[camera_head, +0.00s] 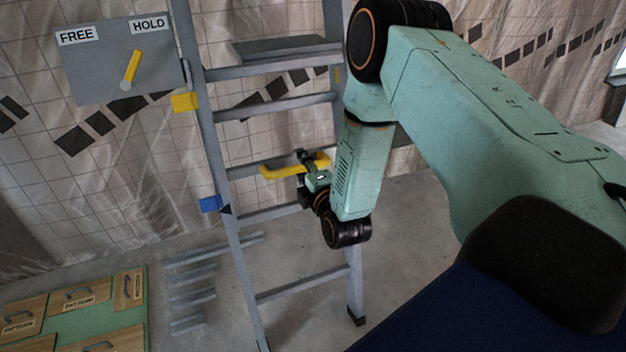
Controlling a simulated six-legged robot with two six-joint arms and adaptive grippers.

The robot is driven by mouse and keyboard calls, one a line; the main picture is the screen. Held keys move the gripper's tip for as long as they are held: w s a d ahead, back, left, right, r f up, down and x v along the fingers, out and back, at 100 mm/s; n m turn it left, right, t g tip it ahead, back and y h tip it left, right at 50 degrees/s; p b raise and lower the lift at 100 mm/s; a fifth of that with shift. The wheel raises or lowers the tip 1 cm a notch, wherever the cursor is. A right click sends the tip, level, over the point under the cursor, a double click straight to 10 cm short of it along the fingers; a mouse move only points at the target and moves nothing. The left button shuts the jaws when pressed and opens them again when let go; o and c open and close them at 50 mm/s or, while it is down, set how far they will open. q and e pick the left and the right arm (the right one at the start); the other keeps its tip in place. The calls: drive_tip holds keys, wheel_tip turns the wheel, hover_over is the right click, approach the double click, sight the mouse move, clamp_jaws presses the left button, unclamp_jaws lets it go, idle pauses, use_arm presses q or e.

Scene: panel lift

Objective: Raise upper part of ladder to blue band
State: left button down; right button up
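The grey ladder (285,298) stands upright, leaning slightly, in the middle of the view. A yellow band (185,102) and, lower, a blue band (209,204) sit at its left rail. A dark pointer (225,209) is beside the blue band. A yellow handle (275,171) crosses the ladder between the rails. My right gripper (305,160) is at this handle, its dark fingers crossing the bar; whether they are closed on it is too small to tell. A yellow lever (132,66) on the grey panel (90,78) tilts up towards HOLD. My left gripper is out of view.
A green board (100,318) with wooden handled panels (80,294) lies at the lower left. Several grey bars (190,300) are on the floor beside the ladder. A tiled wall under plastic sheeting stands behind. My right arm covers much of the right side.

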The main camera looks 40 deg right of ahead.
drive_tip(key=v, duration=1)
drive_tip(key=s+a+f+m+g+y, duration=0.1)
drive_tip(key=s+a+f+m+g, duration=0.25)
drive_tip(key=f+m, duration=0.3)
drive_tip(key=s+a+f+m+g+y, duration=0.2)
drive_tip(key=s+f+m+g, duration=0.25)
drive_tip(key=f, duration=0.25)
drive_tip(key=s+a+f+m+g, duration=0.2)
drive_tip(key=s+g, duration=0.2)
drive_tip(key=s, duration=0.6)
drive_tip(key=s+a+f+m+g, duration=0.2)
drive_tip(key=s+a+f+g, duration=0.1)
drive_tip(key=s, duration=0.8)
drive_tip(key=shift+a+f+m+g+y, duration=0.3)
drive_tip(key=shift+m+g+y, duration=0.1)
drive_tip(key=shift+g, duration=0.3)
